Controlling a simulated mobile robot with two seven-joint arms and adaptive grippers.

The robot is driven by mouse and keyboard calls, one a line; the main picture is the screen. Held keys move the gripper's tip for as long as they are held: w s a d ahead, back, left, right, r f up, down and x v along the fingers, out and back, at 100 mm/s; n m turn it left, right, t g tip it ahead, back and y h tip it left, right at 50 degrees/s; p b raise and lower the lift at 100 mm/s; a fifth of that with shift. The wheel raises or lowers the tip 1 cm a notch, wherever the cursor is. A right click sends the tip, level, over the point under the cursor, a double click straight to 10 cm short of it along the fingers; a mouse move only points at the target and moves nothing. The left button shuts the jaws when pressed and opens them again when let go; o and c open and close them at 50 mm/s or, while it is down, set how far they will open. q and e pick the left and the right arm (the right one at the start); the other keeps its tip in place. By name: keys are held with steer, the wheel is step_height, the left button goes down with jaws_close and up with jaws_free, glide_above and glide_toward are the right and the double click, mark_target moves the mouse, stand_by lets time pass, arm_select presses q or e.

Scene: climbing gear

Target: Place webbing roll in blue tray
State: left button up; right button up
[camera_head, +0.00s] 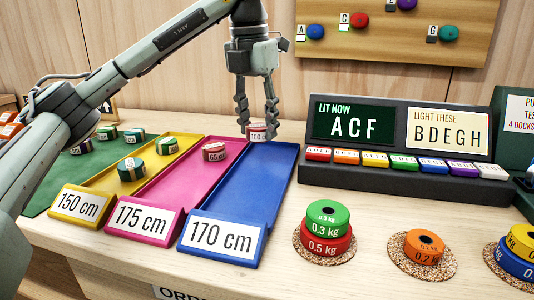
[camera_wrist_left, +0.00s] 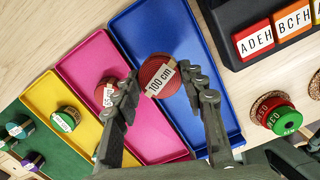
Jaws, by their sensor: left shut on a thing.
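The webbing roll (camera_head: 257,132) is dark red with a white label reading 100 cm. In the left wrist view the roll (camera_wrist_left: 155,67) shows between the two fingers, over the blue tray. My left gripper (camera_head: 257,128) points down at the far end of the blue tray (camera_head: 240,190) and is shut on this roll. The left wrist view shows the fingers (camera_wrist_left: 163,88) on either side of it. The blue tray (camera_wrist_left: 190,45) is labelled 170 cm and no other roll shows in it. Whether the roll touches the tray floor I cannot tell. My right gripper is not in view.
The pink tray (camera_head: 170,190) holds a red roll (camera_head: 214,151); the yellow tray (camera_head: 104,184) holds green rolls. A dark sign console (camera_head: 400,180) stands right of the blue tray. Ring weights (camera_head: 326,225) sit on cork mats at the front right.

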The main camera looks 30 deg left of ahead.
mark_target(267, 164)
arm_select(q)
steer(key=shift+w+d+f, duration=0.25)
steer(key=shift+d+f, duration=0.25)
steer(key=shift+d, duration=0.35)
step_height(267, 164, down, 4)
steer(key=shift+r, duration=0.1)
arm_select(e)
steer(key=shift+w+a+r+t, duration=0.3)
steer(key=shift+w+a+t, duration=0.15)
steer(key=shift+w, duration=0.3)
arm_select(q)
steer(key=shift+f, duration=0.25)
steer(key=o, duration=1.2)
steer(key=shift+c, duration=0.2)
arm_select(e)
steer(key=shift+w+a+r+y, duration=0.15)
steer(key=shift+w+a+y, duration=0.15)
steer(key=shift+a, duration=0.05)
arm_select(q)
steer(key=shift+r, duration=0.1)
